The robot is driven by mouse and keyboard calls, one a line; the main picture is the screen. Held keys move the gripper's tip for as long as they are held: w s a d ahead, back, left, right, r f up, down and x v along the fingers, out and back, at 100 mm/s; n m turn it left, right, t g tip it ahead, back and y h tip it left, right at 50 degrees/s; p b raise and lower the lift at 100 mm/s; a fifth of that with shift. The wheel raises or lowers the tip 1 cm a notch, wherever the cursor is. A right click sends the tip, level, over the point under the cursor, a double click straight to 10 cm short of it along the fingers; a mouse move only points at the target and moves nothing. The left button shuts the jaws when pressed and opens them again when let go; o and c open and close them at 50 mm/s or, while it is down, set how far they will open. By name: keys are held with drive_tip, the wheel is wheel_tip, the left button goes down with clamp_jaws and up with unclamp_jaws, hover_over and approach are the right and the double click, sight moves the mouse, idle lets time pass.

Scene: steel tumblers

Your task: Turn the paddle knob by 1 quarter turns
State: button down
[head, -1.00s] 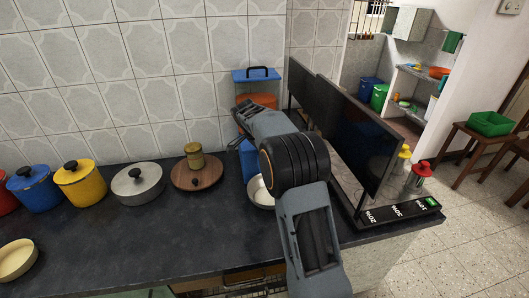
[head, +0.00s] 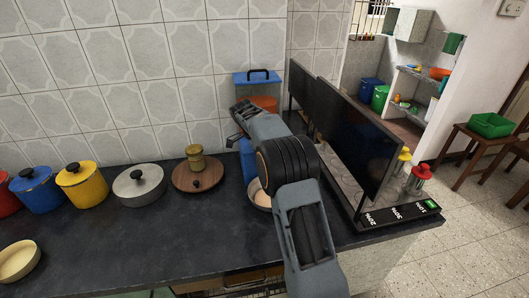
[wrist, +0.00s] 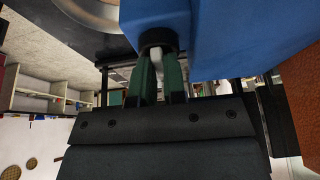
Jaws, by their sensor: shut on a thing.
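In the wrist view my gripper (wrist: 160,66) has its two green fingers closed on a small pale piece, the paddle knob (wrist: 156,58). The knob sits in a black round collar (wrist: 158,40) on a blue body (wrist: 225,35). How far the knob is turned cannot be read, since the fingers cover most of it. In the head view the blue body (head: 248,162) stands near the back wall, largely hidden behind my arm. The fingers and the knob cannot be made out in the head view.
A metal bowl (head: 259,196) stands just below the blue body. A wooden board (head: 199,178) with a brass-coloured canister (head: 196,158) lies to the left, beside a grey pot (head: 139,185). A black screen (head: 350,140) stands close on the right. The front left counter is mostly clear.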

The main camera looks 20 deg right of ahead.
drive_tip(key=shift+f, duration=0.15)
drive_tip(key=c, duration=1.3)
unclamp_jaws()
drive_tip(key=shift+s, duration=0.1)
drive_tip(key=shift+o, duration=0.6)
drive_tip(key=p+v, duration=0.1)
drive_tip(key=v, duration=1.3)
drive_tip(key=shift+p, duration=0.3)
